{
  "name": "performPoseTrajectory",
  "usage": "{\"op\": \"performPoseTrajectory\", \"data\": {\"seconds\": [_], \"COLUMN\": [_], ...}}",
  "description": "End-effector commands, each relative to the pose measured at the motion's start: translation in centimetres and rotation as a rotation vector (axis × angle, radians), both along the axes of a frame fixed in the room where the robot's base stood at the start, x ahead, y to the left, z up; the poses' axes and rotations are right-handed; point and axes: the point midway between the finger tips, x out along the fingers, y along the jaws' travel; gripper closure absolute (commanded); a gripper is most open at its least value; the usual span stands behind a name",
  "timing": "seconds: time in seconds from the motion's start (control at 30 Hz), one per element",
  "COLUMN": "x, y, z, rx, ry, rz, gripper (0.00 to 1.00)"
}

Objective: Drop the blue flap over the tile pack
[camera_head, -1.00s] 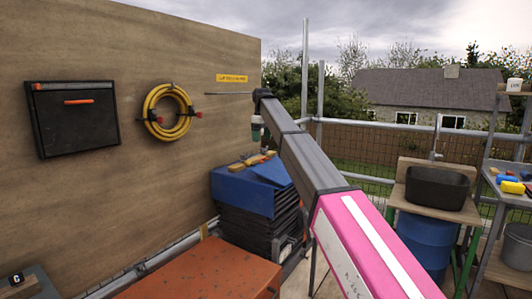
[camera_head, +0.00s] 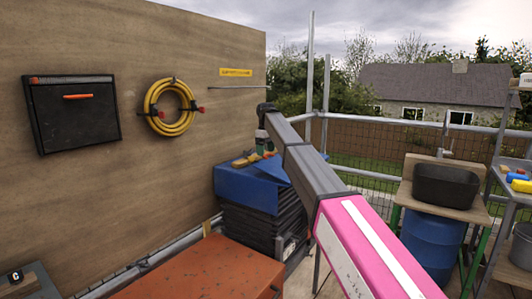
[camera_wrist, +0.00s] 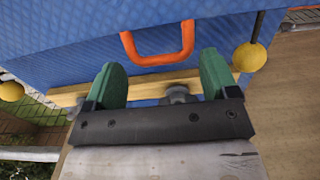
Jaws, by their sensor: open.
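The blue flap (camera_head: 245,188) lies over the top of the tile pack (camera_head: 262,222), a stack of dark tiles, with dark layers showing below it. In the wrist view the blue flap (camera_wrist: 60,55) fills the upper part, with an orange handle (camera_wrist: 158,61) and a wooden batten (camera_wrist: 65,96) along its near edge. My gripper (camera_head: 262,147) is low over the pack's top in the head view. In the wrist view my gripper (camera_wrist: 163,66) has its green fingers spread and empty, one toward each side of the handle. Whether they touch the flap I cannot tell.
A plywood wall with a black panel (camera_head: 75,115) and a yellow hose coil (camera_head: 170,107) stands at left. An orange-brown surface (camera_head: 190,272) is in front. A black basin (camera_head: 445,185) and blue barrel (camera_head: 432,240) stand right. A yellow ball (camera_wrist: 249,58) hangs beside the flap.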

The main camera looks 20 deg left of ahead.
Motion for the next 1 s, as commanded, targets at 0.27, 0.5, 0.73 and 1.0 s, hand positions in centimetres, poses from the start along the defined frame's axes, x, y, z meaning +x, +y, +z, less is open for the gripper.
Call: {"op": "performPoseTrajectory", "data": {"seconds": [0.27, 0.5, 0.73, 1.0], "x": [0.0, 0.0, 0.0, -0.5], "y": [0.0, 0.0, -0.1, -1.2], "z": [-1.0, -0.9, -0.7, 1.4], "rx": [0.001, 0.001, 0.020, 0.213], "ry": [-0.001, -0.001, -0.009, -0.082], "rz": [0.000, 0.000, 0.000, -0.002], "gripper": [0.20, 0.66, 0.73, 0.73]}}
